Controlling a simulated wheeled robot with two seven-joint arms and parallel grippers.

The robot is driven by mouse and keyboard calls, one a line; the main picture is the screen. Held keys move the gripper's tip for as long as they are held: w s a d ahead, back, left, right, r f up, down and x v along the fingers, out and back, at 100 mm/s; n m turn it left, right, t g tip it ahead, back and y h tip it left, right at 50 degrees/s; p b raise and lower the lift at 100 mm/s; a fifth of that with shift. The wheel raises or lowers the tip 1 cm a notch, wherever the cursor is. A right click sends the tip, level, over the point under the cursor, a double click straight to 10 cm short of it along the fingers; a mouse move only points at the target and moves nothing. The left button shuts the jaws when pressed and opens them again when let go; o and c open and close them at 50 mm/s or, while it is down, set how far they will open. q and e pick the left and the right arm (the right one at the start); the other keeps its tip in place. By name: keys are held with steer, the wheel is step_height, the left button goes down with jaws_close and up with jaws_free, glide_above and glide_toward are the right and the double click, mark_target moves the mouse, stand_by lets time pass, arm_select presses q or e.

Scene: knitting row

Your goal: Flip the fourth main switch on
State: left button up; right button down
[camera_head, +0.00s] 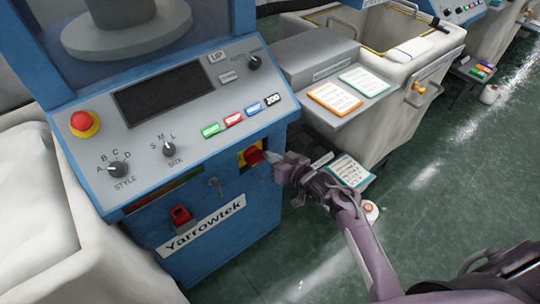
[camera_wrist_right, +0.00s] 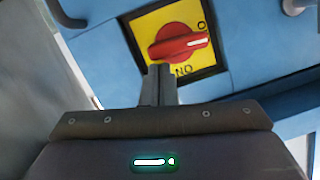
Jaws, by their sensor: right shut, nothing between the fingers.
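A main switch (camera_head: 252,155), a red rotary knob on a yellow plate, sits on the front of the blue Yarrowtek machine. In the right wrist view the knob (camera_wrist_right: 178,43) lies across the plate, its white mark pointing right, near the "O" at the plate's right edge. An "ON" label reads upside down below the knob. My right gripper (camera_head: 273,158) is shut and empty, its fingers pointing at the switch. In the wrist view the closed fingertips (camera_wrist_right: 160,70) are just below the knob; I cannot tell whether they touch. Which switch in the row this is cannot be told. My left gripper is out of view.
The sloping panel (camera_head: 215,105) has a red emergency button (camera_head: 84,122), dials and coloured buttons. A red part (camera_head: 180,214) sits lower on the machine front. A grey shelf with cards (camera_head: 334,97) and a cream bin (camera_head: 405,95) stand to the right.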

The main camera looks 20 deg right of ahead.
step_height(320, 180, down, 4)
steer(key=m+y, duration=0.1)
steer(key=m, duration=0.3)
steer(key=m+y, duration=0.1)
steer(key=m, duration=0.3)
steer(key=m+y, duration=0.1)
steer(key=m, duration=0.2)
steer(key=shift+f+m+t+y, duration=0.2)
steer(key=shift+m+t+y, duration=0.2)
steer(key=shift+f, duration=0.1)
stand_by(0.4)
stand_by(0.4)
